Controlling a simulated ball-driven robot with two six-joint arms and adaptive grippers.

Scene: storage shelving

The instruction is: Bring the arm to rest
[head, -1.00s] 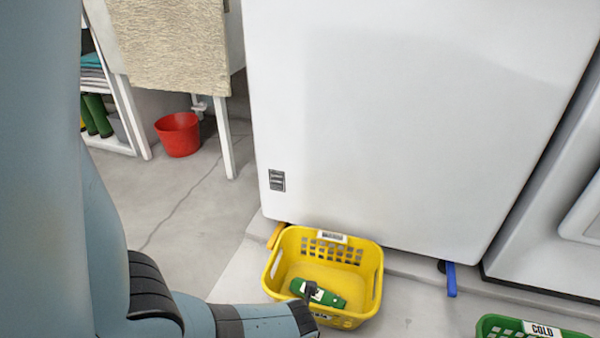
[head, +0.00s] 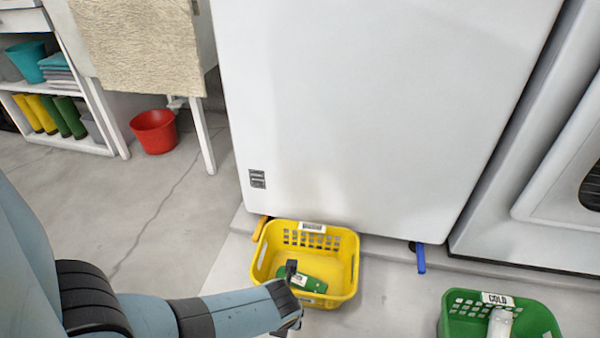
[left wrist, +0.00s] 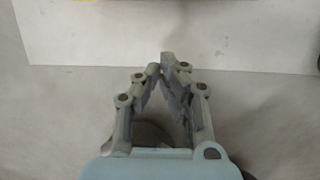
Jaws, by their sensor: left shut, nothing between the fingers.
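My left arm comes in from the left in the head view, and its gripper (head: 290,325) is at the bottom, in front of the yellow basket. The fingers are mostly hidden there by the wrist. In the left wrist view the left gripper (left wrist: 161,68) shows its fingertips together with nothing between them, above bare floor. A yellow basket (head: 345,245) stands on the floor with a green item with a pale label (head: 310,283) lying in it. My wrist partly covers the basket's near left corner. My right gripper is not in view.
A green basket labelled COLD (head: 540,322) with a pale object in it stands at the lower right. A large white appliance (head: 370,120) is behind the yellow basket. A red bucket (head: 154,132) and white shelf (head: 85,147) are at the left. Grey floor between is clear.

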